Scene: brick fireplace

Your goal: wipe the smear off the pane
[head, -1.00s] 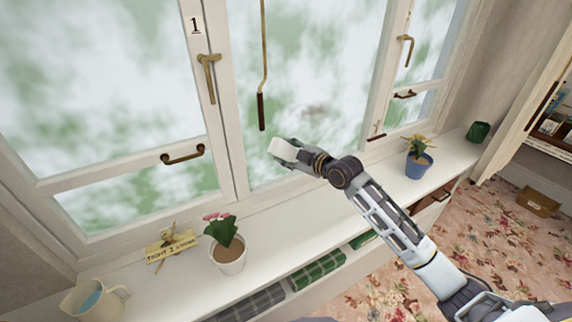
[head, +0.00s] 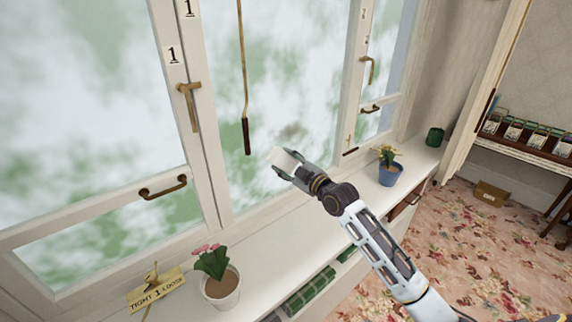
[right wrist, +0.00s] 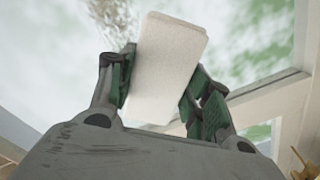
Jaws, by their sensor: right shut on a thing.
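My right gripper (head: 290,170) is shut on a white block-shaped wiper (head: 285,159), held up in front of the middle window pane (head: 290,60). In the right wrist view the white block (right wrist: 165,70) sits between the two green-padded fingers (right wrist: 160,105). A grey-brown smear (head: 292,131) shows on the pane just above the block; in the right wrist view a speckled smear (right wrist: 112,18) lies beyond its upper left. I cannot tell whether the block touches the glass. My left gripper is not in view.
A rod with a dark handle (head: 246,135) hangs left of the block. On the sill stand a pink-flowered pot (head: 222,287), a blue pot (head: 390,174) and a green container (head: 434,137). A brass latch (head: 190,105) sits on the left frame.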

